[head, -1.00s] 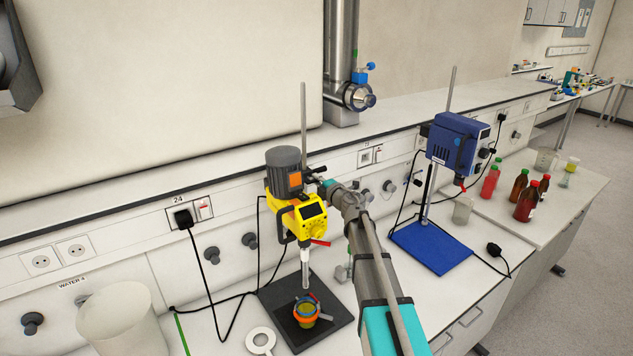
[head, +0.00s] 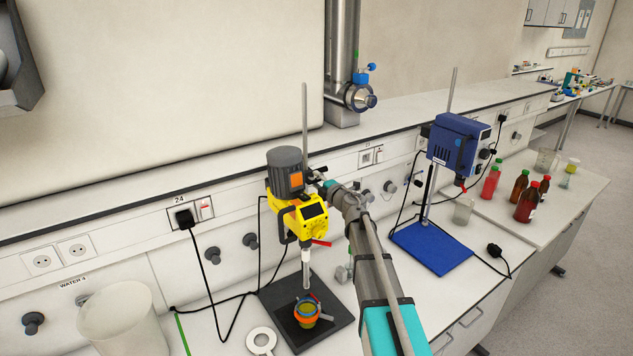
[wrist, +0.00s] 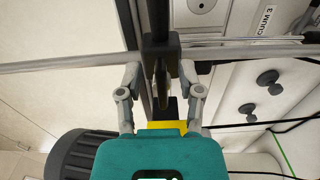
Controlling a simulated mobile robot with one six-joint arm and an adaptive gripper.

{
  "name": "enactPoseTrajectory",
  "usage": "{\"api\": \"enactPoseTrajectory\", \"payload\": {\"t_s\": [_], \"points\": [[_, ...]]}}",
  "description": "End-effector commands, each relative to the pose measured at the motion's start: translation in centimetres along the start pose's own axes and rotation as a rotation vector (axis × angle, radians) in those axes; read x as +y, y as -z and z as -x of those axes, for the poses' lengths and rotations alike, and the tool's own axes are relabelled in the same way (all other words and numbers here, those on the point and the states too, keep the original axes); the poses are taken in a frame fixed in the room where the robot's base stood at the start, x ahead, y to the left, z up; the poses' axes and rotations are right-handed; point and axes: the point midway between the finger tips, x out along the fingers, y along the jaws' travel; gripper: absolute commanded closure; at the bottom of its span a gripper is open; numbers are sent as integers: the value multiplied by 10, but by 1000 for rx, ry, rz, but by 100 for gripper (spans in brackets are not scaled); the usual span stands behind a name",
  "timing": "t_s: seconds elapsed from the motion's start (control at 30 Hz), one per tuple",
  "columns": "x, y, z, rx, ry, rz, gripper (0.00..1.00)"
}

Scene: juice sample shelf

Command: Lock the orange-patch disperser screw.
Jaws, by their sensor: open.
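The orange-patch disperser (head: 303,214) is yellow with a grey motor and an orange patch on its side. It hangs on an upright rod (head: 304,115) above a dark base plate. In the wrist view, a dark clamp block (wrist: 160,45) sits on the rod, with a slim dark piece, probably the screw (wrist: 161,78), below it. My gripper (wrist: 160,72) is open, with one finger on each side of this piece and apart from it. In the head view my arm's end reaches behind the motor's right side, where the fingers and screw are mostly hidden.
A cup (head: 306,312) stands under the disperser shaft. A blue stirrer (head: 459,143) on a blue base (head: 430,249) stands to the right, close to my arm. Bottles (head: 527,202) stand farther right. A white beaker (head: 122,318) and hanging cables are at left.

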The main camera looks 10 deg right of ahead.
Motion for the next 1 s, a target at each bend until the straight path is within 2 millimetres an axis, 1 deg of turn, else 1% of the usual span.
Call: {"api": "enactPoseTrajectory", "payload": {"t_s": [0.17,0.27,0.6,0.7,0.83,1.0], "points": [[0,1,16,-1,0,0,52],[0,1,29,0,0,0,52],[0,1,84,-1,0,-1,52],[0,1,98,0,0,-1,52],[0,1,110,1,0,-1,52],[0,0,118,1,0,-2,52]]}}
